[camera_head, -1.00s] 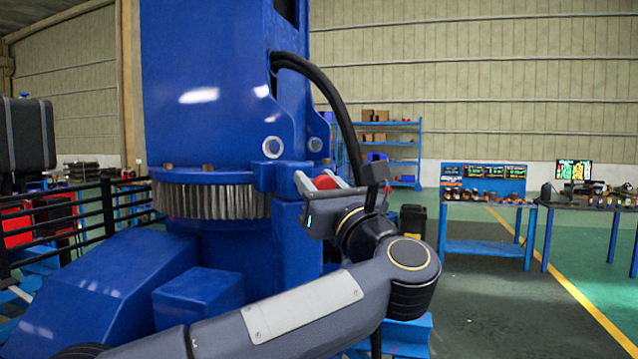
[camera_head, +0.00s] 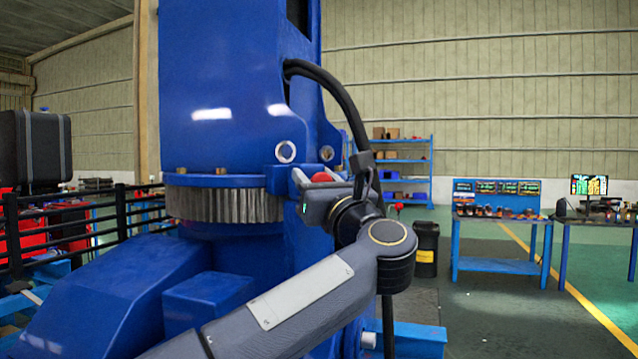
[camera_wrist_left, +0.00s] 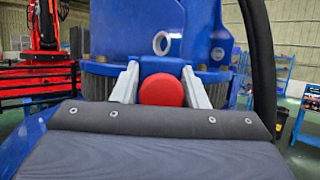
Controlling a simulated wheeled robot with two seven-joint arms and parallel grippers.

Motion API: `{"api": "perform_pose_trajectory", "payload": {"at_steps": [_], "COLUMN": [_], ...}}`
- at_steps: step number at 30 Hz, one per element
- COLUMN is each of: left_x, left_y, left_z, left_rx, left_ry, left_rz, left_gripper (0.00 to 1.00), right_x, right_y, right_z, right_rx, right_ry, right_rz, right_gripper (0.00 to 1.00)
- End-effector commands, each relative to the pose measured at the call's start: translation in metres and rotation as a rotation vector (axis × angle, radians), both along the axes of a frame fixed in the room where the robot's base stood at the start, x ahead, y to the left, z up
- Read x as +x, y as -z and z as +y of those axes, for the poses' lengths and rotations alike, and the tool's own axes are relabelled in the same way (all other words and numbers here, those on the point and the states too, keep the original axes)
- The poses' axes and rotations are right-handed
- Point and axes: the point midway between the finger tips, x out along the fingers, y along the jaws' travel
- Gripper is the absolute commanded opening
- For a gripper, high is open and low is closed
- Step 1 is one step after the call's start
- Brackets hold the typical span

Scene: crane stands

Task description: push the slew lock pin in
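The slew lock pin shows as a round red knob (camera_wrist_left: 161,90) on the blue crane column, just below the blue bracket beside the gear ring. In the head view the red knob (camera_head: 322,177) is partly hidden by my left gripper (camera_head: 312,178). In the left wrist view the two light grey fingers of my left gripper (camera_wrist_left: 160,88) stand apart, one on each side of the knob. Small gaps seem to show between fingers and knob; whether they touch it is unclear. The pin's shaft is hidden behind the knob. My right gripper is in neither view.
The toothed gear ring (camera_head: 225,205) circles the blue crane column (camera_head: 235,90). A black hose (camera_head: 335,88) hangs close to my left wrist. Black railings (camera_head: 120,215) stand at left. A blue workbench (camera_head: 498,266) and open green floor lie at right.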

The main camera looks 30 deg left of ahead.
Motion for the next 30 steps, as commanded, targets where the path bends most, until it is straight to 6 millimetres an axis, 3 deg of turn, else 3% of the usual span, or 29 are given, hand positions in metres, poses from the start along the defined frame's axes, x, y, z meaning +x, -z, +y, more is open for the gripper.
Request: {"api": "perform_pose_trajectory", "payload": {"at_steps": [3, 13, 24, 30], "left_x": [0.0, -0.002, -0.03, -0.037], "left_y": [0.0, 0.003, 0.026, 0.031], "left_z": [0.0, -0.005, -0.05, -0.062], "left_rx": [-0.001, -0.001, 0.0, 0.0], "left_ry": [0.0, 0.003, 0.004, 0.002], "left_rz": [0.001, 0.001, -0.001, 0.001], "left_gripper": [0.55, 0.55, 0.55, 0.55], "right_x": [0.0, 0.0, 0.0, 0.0], "right_y": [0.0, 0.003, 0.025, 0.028], "right_z": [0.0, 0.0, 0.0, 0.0], "right_rx": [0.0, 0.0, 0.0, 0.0], "right_ry": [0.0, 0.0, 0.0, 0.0], "right_rz": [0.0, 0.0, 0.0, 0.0], "right_gripper": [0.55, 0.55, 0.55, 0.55]}}
